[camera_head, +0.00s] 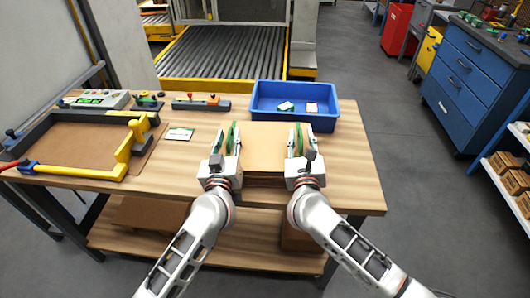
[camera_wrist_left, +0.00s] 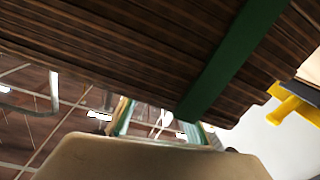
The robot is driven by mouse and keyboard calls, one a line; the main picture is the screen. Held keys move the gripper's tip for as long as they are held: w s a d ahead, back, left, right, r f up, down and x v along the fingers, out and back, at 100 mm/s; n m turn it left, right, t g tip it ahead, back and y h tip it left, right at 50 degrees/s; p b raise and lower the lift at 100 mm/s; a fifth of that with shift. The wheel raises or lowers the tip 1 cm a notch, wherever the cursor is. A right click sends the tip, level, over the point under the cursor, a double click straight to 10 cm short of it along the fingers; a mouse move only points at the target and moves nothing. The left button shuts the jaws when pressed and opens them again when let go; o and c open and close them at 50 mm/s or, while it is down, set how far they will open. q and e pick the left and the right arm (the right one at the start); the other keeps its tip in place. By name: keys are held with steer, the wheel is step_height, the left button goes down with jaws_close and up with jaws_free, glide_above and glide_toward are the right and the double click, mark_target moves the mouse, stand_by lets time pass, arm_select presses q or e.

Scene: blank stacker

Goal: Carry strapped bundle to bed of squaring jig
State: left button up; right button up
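The strapped bundle (camera_head: 266,148), a tan-topped stack of flat brown blanks, lies at the front middle of the bench in the head view. In the left wrist view its layered side fills the top, crossed by a green strap (camera_wrist_left: 235,60). My left gripper (camera_head: 225,140) is at its left side and my right gripper (camera_head: 299,140) at its right side. Each shows two green-edged fingers spread apart, with nothing visible between them; contact with the bundle is unclear. The squaring jig (camera_head: 32,132), a dark frame with yellow parts, stands at left; its brown bed (camera_head: 80,142) is bare.
A blue tray (camera_head: 262,105) with small items stands behind the bundle. A white-green card (camera_head: 179,134) lies between jig and bundle. A control box (camera_head: 100,98) and a grey bar device (camera_head: 200,103) stand along the back edge. The bench's right end is clear.

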arm_select(q)
jaws_close()
arm_select(e)
jaws_close()
arm_select(q)
steer(key=shift+r, duration=0.15)
arm_select(e)
steer(key=shift+r, duration=0.2)
